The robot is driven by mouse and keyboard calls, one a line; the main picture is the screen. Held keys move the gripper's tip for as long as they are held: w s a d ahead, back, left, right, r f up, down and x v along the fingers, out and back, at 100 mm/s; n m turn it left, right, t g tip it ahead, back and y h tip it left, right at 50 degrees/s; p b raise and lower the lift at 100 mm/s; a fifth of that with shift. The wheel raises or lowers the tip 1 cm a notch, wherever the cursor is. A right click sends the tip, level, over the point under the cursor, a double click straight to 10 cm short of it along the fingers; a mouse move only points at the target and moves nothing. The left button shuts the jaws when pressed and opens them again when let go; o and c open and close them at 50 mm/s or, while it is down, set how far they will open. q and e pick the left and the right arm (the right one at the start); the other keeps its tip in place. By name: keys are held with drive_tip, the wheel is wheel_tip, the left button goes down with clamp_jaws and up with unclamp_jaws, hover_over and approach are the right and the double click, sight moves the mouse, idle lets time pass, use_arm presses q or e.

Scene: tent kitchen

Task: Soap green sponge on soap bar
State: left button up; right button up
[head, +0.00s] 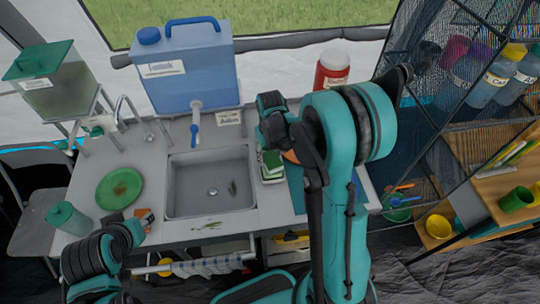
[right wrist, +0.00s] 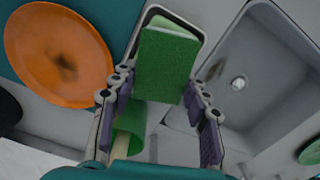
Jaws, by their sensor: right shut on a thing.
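The green sponge (right wrist: 165,65) is between the fingers of my right gripper (right wrist: 158,82) in the right wrist view, and the gripper is shut on it. A pale green block (right wrist: 172,23), which looks like the soap bar, shows just past the sponge's far edge inside a white-rimmed tray (right wrist: 196,34). The sponge covers most of it, so I cannot tell whether they touch. In the head view my right gripper (head: 274,130) is over the counter right of the sink. My left gripper (head: 128,228) is low at the left front; its fingers are unclear.
The sink (head: 211,184) lies left of the tray. An orange plate (right wrist: 58,52) on a teal mat is on the tray's other side. A green cup-like thing (right wrist: 131,124) is below the sponge. A green plate (head: 119,188) and a blue water canister (head: 188,70) stand farther left.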

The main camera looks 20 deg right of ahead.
sight(270, 156)
drive_tip(key=shift+f+b, duration=0.9)
drive_tip(key=shift+f, duration=0.1)
idle(1.0)
idle(0.5)
drive_tip(key=shift+r+p, duration=2.5)
drive_tip(key=shift+r, duration=1.1)
drive_tip(key=shift+s+f, duration=0.1)
drive_tip(key=shift+f, duration=0.05)
